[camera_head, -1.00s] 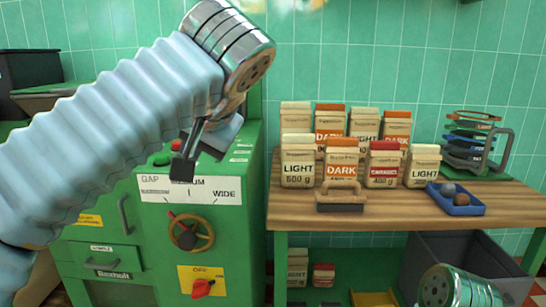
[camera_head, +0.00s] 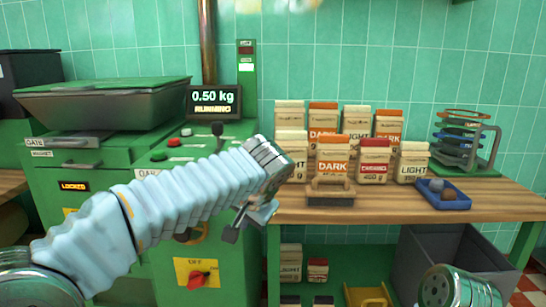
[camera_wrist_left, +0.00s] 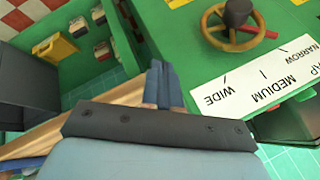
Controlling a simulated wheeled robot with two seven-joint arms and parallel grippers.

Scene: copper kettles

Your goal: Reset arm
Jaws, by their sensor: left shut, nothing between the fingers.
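My left gripper (camera_head: 238,226) is in front of the green machine (camera_head: 223,285), near the left end of the wooden table. Its fingers are together with nothing held; they also show closed in the left wrist view (camera_wrist_left: 163,85). The left arm in its pale ribbed sleeve comes in from the lower left. Of my right arm, only a metal wrist part (camera_head: 455,288) shows at the lower right; its fingers are out of view.
The machine carries a display (camera_head: 214,101) reading 0.50 kg, a red-knobbed switch (camera_head: 197,280) and a handwheel (camera_wrist_left: 240,28). Coffee bags (camera_head: 333,157), a brush-like block (camera_head: 330,192) and a blue tray (camera_head: 463,203) stand on the table (camera_head: 400,212). A grey bin (camera_head: 425,250) is below.

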